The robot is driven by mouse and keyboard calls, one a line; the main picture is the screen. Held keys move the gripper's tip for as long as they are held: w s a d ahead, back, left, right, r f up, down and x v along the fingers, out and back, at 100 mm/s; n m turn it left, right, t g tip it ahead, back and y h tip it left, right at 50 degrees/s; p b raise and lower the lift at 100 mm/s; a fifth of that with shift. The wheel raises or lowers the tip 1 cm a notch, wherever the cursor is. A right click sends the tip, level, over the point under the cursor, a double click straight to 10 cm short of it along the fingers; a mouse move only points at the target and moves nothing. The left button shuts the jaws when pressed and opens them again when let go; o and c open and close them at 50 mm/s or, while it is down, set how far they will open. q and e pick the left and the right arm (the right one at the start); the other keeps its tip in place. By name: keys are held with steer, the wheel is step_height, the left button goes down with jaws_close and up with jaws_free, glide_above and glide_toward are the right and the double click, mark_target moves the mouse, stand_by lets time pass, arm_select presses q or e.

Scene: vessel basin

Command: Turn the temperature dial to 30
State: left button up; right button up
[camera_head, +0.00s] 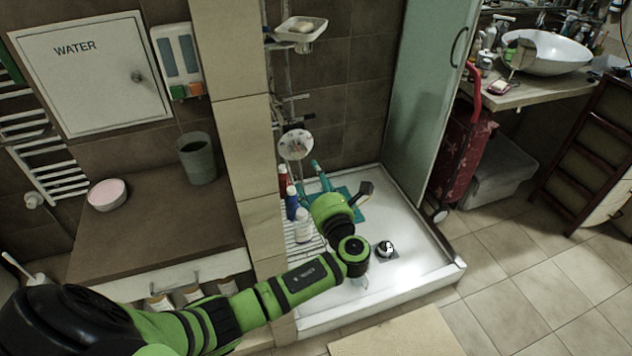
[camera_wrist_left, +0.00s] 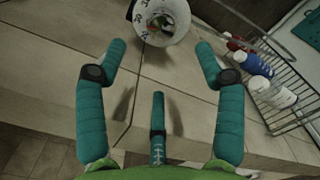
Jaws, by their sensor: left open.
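The temperature dial (camera_head: 295,144) is a round white disc with dark marks and a shiny centre, on the tiled pillar by the shower. My left gripper (camera_head: 312,178) has teal fingers and is just below and right of the dial in the head view. In the left wrist view my left gripper (camera_wrist_left: 161,62) is open and empty, its two upper fingertips spread below the dial, apart from it. My right gripper is not in view.
A wire rack (camera_wrist_left: 282,112) with several bottles (camera_wrist_left: 248,62) is close on the right of the left gripper. A soap dish (camera_head: 300,28) is above the dial. A green glass panel (camera_head: 428,95) borders the white shower tray (camera_head: 415,265). A grey cup (camera_head: 197,160) stands on the ledge.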

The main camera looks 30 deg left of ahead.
mark_target(300, 154)
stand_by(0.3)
arm_select(q)
steer(key=shift+w+a+f+n+b, duration=0.1)
steer(key=shift+w+a+n+b, duration=0.95)
steer(key=shift+a+n, duration=0.35)
steer(key=shift+w+a+f+n+b, duration=0.1)
steer(key=shift+w+a+n+b, duration=0.8)
steer(key=shift+w+a+n, duration=0.5)
steer(key=shift+w+a+f+n+b, duration=0.1)
steer(key=shift+w+a+n+b, duration=0.9)
steer(key=shift+a+n, duration=0.4)
steer(key=c, duration=1.2)
